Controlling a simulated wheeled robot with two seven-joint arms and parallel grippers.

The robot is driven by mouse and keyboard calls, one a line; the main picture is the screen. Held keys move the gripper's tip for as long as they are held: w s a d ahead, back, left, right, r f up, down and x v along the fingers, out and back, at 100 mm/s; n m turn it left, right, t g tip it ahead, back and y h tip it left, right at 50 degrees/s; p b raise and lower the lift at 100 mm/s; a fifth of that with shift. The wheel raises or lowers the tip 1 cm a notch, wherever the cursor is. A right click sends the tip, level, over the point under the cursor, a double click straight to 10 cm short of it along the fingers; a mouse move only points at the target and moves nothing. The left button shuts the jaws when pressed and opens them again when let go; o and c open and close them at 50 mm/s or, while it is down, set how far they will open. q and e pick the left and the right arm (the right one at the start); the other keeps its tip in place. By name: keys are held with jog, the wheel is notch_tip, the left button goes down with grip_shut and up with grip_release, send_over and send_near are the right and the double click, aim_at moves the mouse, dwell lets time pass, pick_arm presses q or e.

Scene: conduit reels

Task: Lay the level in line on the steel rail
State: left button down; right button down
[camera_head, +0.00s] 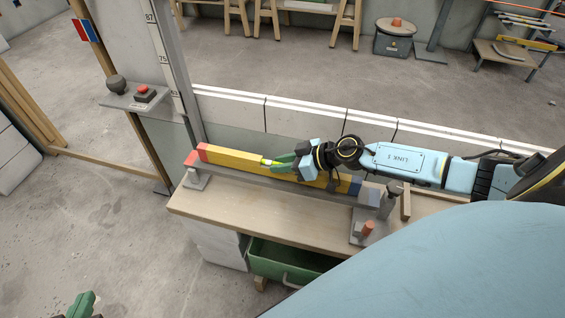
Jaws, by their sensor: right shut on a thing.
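The level is a long yellow bar (235,159) with a red left end and a blue right end. The steel rail (250,174) is a grey bar on stands along the bench, with a red mark at its left end and a blue one at its right. The level is at the rail, running nearly along it, red toward red. I cannot tell whether it touches the rail. My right gripper (280,163) is shut on the level near its middle, hiding part of it. Green fingers of my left gripper (80,304) show at the bottom left, cut off by the frame.
The rail stands on a wooden bench (220,205), whose front strip is clear. A grey stand with an orange peg (368,228) is at the right. A green bin (285,262) is below. A tall measuring post (175,70) rises behind the rail's left end.

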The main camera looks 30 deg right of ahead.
jog(key=shift+f, duration=0.1)
jog(key=c, duration=1.1)
grip_release()
jog(key=shift+f, duration=0.1)
jog(key=shift+s, duration=0.1)
